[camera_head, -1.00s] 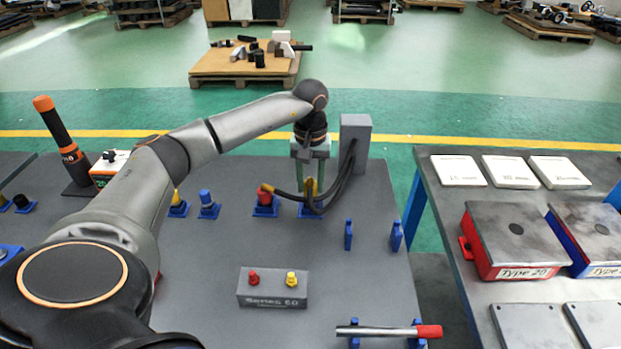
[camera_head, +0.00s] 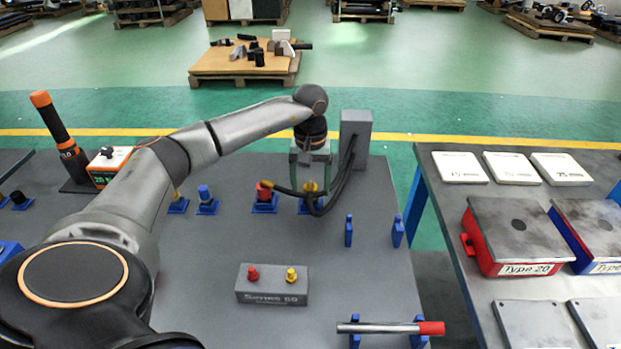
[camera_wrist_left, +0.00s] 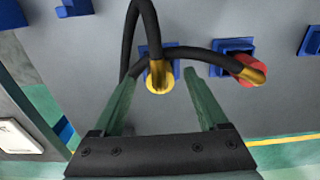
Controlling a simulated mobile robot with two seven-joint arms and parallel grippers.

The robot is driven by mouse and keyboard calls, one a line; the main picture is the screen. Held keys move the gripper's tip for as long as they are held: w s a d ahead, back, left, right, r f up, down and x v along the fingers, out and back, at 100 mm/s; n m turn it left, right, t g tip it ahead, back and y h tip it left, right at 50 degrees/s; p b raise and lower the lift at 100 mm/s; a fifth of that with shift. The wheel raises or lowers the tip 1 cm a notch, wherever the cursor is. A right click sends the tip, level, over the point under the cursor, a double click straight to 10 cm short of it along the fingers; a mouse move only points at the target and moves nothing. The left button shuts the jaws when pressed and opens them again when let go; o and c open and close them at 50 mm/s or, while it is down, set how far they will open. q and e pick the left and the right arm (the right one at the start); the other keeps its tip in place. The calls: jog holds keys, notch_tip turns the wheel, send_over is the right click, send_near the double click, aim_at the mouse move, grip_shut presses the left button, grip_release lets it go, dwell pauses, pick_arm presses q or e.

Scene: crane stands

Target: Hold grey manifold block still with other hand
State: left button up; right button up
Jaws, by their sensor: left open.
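The grey manifold block (camera_head: 258,297), labelled "Series 60", sits on the grey table. A red fitting (camera_head: 252,273) and a yellow fitting (camera_head: 291,275) stand on its top. No gripper touches it. My left gripper (camera_head: 311,184) is away from the block, toward the table's far side. Its jaws are open around a yellow hose end (camera_head: 310,187) in a blue holder. In the left wrist view the open fingers (camera_wrist_left: 160,78) stand either side of the yellow hose end (camera_wrist_left: 159,78), with gaps visible. My right gripper is not seen.
A grey upright box (camera_head: 356,135) with black hoses stands beside the left gripper. A red hose end (camera_head: 265,191) is in a holder to its left. A red-handled tool (camera_head: 390,328) lies in front. Clear table surrounds the block.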

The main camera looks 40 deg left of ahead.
aim_at(310, 181)
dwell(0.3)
pick_arm(q)
notch_tip(310, 181, up, 3)
jog(key=shift+f+p, duration=0.2)
jog(key=shift+p, duration=0.85)
notch_tip(310, 181, up, 2)
jog(key=shift+r+p, duration=0.25)
jog(key=shift+p, duration=0.75)
